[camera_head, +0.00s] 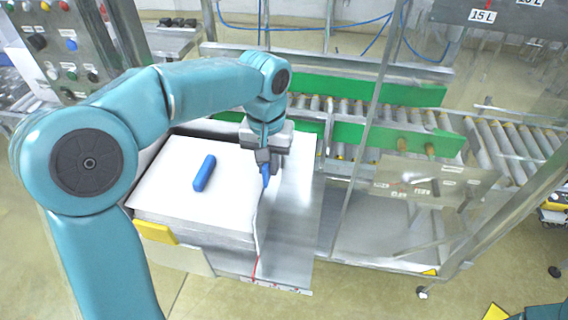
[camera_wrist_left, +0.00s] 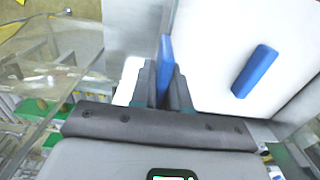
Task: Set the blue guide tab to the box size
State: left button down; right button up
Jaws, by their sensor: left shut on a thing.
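The blue guide tab (camera_head: 265,171) stands at the right edge of the white sheet stack (camera_head: 150,190). My left gripper (camera_head: 266,163) reaches down over it and is shut on it. In the left wrist view the tab (camera_wrist_left: 165,58) shows between the two dark fingers of my left gripper (camera_wrist_left: 165,85). A second blue piece (camera_head: 204,173) lies flat on top of the stack, apart from the gripper; it also shows in the left wrist view (camera_wrist_left: 255,71). My right gripper is not in view.
A bare metal plate (camera_head: 290,215) lies right of the stack, with red marks along its front edge. A yellow piece (camera_head: 156,233) is at the stack's front corner. Green rails (camera_head: 415,138) and a roller conveyor (camera_head: 500,140) stand behind and right. A clear panel frame rises on the right.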

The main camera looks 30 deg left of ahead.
pick_arm(q)
jog(key=shift+r, duration=0.1)
jog(key=c, duration=1.3)
grip_release()
jog(key=shift+o, duration=0.5)
jog(key=shift+s+r, duration=0.1)
jog(key=shift+s, duration=0.15)
jog(key=shift+w, duration=0.2)
jog(key=shift+w+r, duration=0.1)
jog(key=shift+r, duration=0.1)
notch_tip(320, 180, up, 16)
jog(key=p, duration=0.2)
jog(key=shift+s, duration=0.2)
jog(key=shift+s, duration=0.15)
